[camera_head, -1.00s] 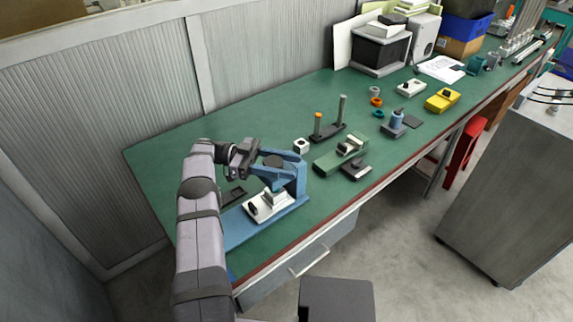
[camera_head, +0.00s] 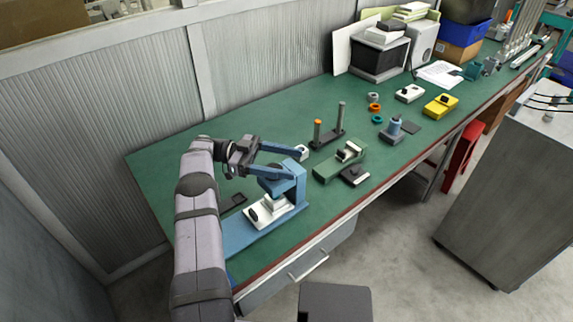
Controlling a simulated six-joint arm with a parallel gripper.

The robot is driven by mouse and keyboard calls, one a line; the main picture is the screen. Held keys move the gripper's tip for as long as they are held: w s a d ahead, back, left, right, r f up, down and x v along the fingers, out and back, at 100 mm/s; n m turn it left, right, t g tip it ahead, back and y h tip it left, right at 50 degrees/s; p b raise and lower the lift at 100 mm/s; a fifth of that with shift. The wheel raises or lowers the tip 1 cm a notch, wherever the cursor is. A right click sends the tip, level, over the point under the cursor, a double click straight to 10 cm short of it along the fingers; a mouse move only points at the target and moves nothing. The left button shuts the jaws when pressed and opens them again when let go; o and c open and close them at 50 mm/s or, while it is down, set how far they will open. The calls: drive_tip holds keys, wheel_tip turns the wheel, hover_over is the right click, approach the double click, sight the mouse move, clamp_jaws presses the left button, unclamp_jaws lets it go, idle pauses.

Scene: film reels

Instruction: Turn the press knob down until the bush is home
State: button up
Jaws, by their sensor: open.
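The blue press (camera_head: 294,187) stands near the front edge of the green bench, at the left. Its dark round knob (camera_head: 271,168) sits at the top of its arm. A white fixture (camera_head: 260,214) with a grey block (camera_head: 275,201) lies on the base under the arm. I cannot make out the bush or how deep it sits. My gripper (camera_head: 292,164) is open at the top of the press. Its two long blue fingers lie on either side of the knob; I cannot tell whether they touch it.
A white block (camera_head: 302,153) is partly behind my far finger. Two upright posts (camera_head: 328,128), a green vise-like fixture (camera_head: 341,163) and a dark-and-white block (camera_head: 354,175) stand to the right. A flat dark tray (camera_head: 233,201) lies left of the press.

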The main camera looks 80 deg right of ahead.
sight(266, 185)
drive_tip(key=shift+r+p, duration=2.5)
drive_tip(key=shift+r, duration=0.45)
drive_tip(key=w+f+n+t+h+b, duration=0.1)
drive_tip(key=n+h, duration=0.2)
drive_tip(key=h, duration=0.3)
drive_tip(key=w+d+f+n+t+h+b, duration=0.1)
drive_tip(key=f+n+h, duration=0.1)
drive_tip(key=n+h, duration=0.2)
drive_tip(key=w+d+f+n+t+h+b, duration=0.1)
drive_tip(key=f+n+h, duration=0.1)
drive_tip(key=n+h, duration=0.2)
drive_tip(key=shift+h+b, duration=0.3)
drive_tip(key=shift+h, duration=1.6)
drive_tip(key=a+f+n+t, duration=0.1)
drive_tip(key=t, duration=0.1)
drive_tip(key=w+a+f+n+t+h, duration=0.1)
drive_tip(key=f+t, duration=0.1)
drive_tip(key=w+a+f+n+t+b, duration=0.1)
drive_tip(key=t, duration=0.1)
drive_tip(key=shift+a+f, duration=0.3)
drive_tip(key=shift+f, duration=0.1)
drive_tip(key=shift+w+a+f+n+t, duration=0.25)
drive_tip(key=shift+a+f+n+t, duration=0.05)
drive_tip(key=shift+a+f+t, duration=0.2)
drive_tip(key=shift+p+x, duration=1.15)
drive_tip(key=shift+x, duration=2.55)
drive_tip(key=shift+r, duration=0.1)
